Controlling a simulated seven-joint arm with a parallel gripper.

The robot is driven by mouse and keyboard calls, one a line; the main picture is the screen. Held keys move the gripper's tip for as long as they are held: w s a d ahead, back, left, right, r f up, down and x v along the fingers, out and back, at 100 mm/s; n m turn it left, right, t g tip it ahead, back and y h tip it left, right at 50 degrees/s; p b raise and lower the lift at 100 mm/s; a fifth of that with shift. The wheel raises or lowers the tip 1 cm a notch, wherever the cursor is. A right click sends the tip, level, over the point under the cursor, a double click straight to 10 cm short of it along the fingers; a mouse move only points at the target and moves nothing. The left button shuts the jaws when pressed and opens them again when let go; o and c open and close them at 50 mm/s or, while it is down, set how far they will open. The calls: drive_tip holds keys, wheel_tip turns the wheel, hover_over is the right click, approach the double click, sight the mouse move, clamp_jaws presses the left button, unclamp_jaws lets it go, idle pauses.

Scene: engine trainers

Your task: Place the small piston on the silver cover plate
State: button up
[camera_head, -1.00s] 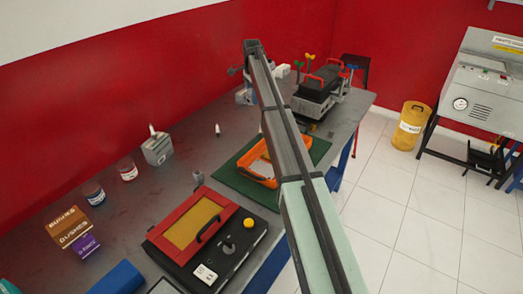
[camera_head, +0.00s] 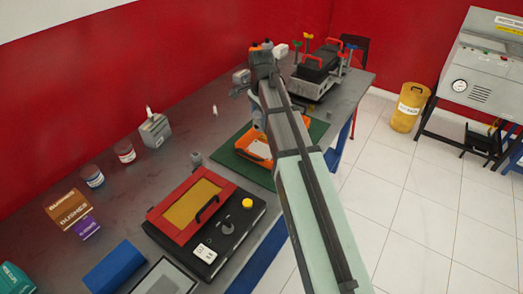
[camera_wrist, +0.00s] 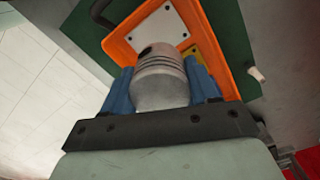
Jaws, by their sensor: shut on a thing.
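My gripper (camera_wrist: 160,76) has blue fingers and is shut on the small piston (camera_wrist: 160,85), a silver-grey cylinder with ring grooves near its far end. The silver cover plate (camera_wrist: 166,24), pale with small holes, lies in the orange tray (camera_wrist: 118,42). In the wrist view the piston overlaps the near part of the plate; I cannot tell the gap between them. In the head view the plate (camera_head: 258,149) and orange tray (camera_head: 246,151) are partly hidden by my arm, and the piston cannot be made out.
The tray rests on a green mat (camera_head: 228,161) on the grey bench. A red-and-black box (camera_head: 222,228) stands nearer. A grey container (camera_head: 154,131) and two jars are at left; an engine unit (camera_head: 317,76) is behind.

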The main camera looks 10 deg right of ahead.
drive_tip(key=shift+s, duration=0.3)
drive_tip(key=shift+f+n, duration=0.3)
drive_tip(key=shift+f, duration=4.7)
drive_tip(key=shift+f, duration=0.1)
drive_tip(key=o, duration=1.2)
wheel_tip(320, 180, up, 12)
drive_tip(key=shift+r, duration=0.1)
